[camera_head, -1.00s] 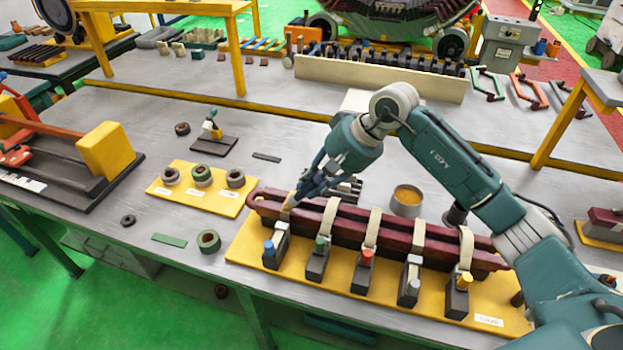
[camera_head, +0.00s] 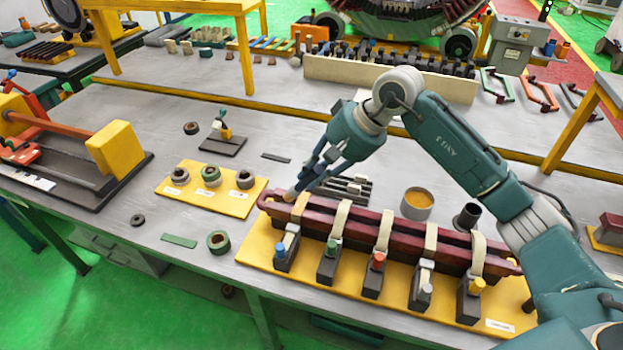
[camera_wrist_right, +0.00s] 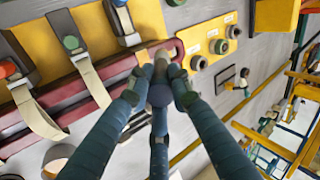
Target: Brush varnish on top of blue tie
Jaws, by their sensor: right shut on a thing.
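My right gripper (camera_head: 312,178) is shut on a brush (camera_wrist_right: 160,82), whose handle shows between the fingers in the right wrist view. The brush tip (camera_head: 291,194) is at the left end of the dark red coil bars (camera_head: 400,228), just left of the blue tie's pale strap (camera_head: 296,211). I cannot tell whether it touches the bars. The blue tie has a blue-topped black block (camera_head: 283,255), which also shows in the right wrist view (camera_wrist_right: 122,22). A cup of amber varnish (camera_head: 417,204) stands behind the bars. My left gripper is not in view.
Green, red, white and yellow-topped ties follow to the right on the yellow base (camera_head: 345,303). A black cup (camera_head: 467,217) stands right of the varnish. A yellow board with rings (camera_head: 235,207) lies to the left.

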